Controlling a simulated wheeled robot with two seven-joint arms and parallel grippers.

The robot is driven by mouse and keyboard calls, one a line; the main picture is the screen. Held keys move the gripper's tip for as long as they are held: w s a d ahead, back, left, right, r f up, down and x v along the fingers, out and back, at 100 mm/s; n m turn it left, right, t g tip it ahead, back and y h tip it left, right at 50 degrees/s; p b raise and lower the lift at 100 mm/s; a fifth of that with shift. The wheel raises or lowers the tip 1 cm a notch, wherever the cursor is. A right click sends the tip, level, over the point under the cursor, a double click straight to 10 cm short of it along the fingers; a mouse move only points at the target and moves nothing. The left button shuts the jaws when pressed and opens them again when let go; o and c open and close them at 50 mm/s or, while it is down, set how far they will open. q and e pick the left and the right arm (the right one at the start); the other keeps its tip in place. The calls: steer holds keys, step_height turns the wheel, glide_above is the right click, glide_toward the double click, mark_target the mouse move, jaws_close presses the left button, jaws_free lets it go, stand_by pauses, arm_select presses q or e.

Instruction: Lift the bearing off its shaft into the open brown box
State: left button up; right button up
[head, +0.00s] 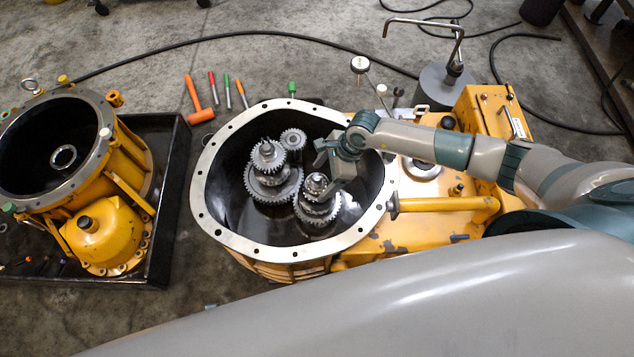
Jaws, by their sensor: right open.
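The open yellow transmission housing (208,185) has a pale bolt flange around its dark inside. My right gripper (327,173) reaches over the flange from the right. It is open, with its fingers close beside the top of that shaft; I cannot tell whether they touch it. The brown box and my left gripper are not in view.
The left-hand gear shaft (270,172) and a smaller gear (293,139) stand close by inside the housing. A second yellow housing (95,215) sits in a black tray (176,190) at left. An orange mallet (195,98), screwdrivers and a black cable lie on the floor behind.

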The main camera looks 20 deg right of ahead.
steer(key=shift+a+f, duration=0.25)
steer(key=shift+f, duration=0.25)
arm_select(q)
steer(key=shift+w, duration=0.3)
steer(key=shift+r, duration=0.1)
arm_select(e)
steer(key=c, duration=1.3)
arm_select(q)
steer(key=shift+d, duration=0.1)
arm_select(e)
steer(key=shift+c, duration=0.2)
steer(key=shift+w+r, duration=0.1)
steer(key=shift+r, duration=0.05)
